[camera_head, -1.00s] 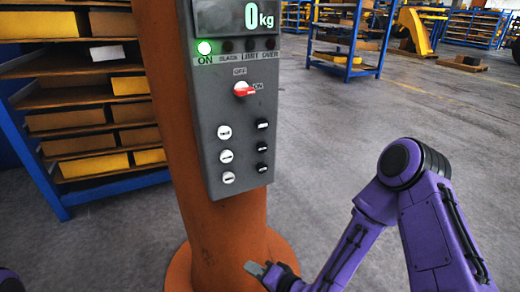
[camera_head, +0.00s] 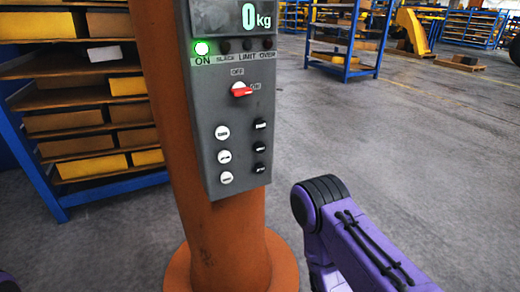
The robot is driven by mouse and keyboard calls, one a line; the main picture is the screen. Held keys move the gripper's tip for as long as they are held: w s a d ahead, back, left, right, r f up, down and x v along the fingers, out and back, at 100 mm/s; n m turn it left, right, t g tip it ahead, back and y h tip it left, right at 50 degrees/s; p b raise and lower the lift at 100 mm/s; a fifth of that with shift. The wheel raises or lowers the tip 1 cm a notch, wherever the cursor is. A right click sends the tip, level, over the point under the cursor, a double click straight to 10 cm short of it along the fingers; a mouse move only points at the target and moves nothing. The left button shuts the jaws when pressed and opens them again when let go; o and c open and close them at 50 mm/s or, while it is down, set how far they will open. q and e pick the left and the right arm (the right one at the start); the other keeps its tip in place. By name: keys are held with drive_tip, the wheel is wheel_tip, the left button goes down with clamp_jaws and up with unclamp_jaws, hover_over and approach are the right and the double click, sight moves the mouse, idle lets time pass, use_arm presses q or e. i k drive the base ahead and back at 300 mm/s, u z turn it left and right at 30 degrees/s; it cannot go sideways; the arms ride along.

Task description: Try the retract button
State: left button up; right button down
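A grey control box (camera_head: 233,110) is fixed to an orange post (camera_head: 160,60). Its display (camera_head: 248,17) reads 0 kg and a green ON lamp (camera_head: 202,48) is lit. A red switch (camera_head: 241,90) points toward ON. Below it are a column of white buttons (camera_head: 224,156) and a column of black buttons (camera_head: 259,147). Their labels are too small to read, so I cannot tell which is retract. My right arm is at the lower right, below and right of the box; its gripper is not visible. My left gripper is not visible.
A blue rack (camera_head: 50,200) with shelves of yellow and brown bins stands at left behind the post. Another blue rack (camera_head: 340,65) stands at the back. The post's round orange base (camera_head: 284,272) is at the bottom. Grey floor to the right is open.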

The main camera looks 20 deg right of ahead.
sight(259, 147)
drive_tip(key=k, duration=0.5)
drive_tip(key=z, duration=1.8)
drive_tip(key=i, duration=1.05)
drive_tip(key=u, duration=1.85)
